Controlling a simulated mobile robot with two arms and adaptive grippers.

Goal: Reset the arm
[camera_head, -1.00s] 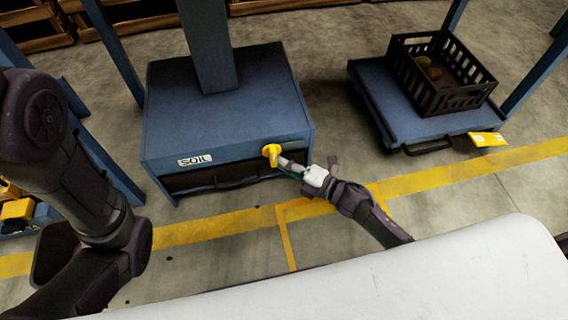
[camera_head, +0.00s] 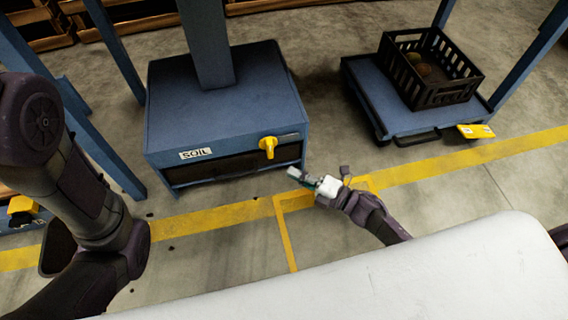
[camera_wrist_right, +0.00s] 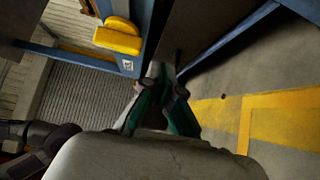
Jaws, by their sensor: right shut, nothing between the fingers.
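My right gripper (camera_head: 300,177) is shut and empty in the head view, in front of the blue soil box and to the lower right of its yellow handle (camera_head: 268,146). It is apart from the handle. In the right wrist view, the shut green and dark fingers (camera_wrist_right: 160,98) point toward the blue frame, with the yellow handle (camera_wrist_right: 118,38) at upper left. My left arm (camera_head: 85,190) comes in at the left of the head view; its gripper is not visible.
The blue box labelled SOIL (camera_head: 225,112) stands on the floor ahead. At right, a blue platform (camera_head: 385,95) carries a black crate (camera_head: 440,92) with a few potatoes. Yellow lines (camera_head: 215,220) cross the floor. Blue posts (camera_head: 525,62) stand left and right.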

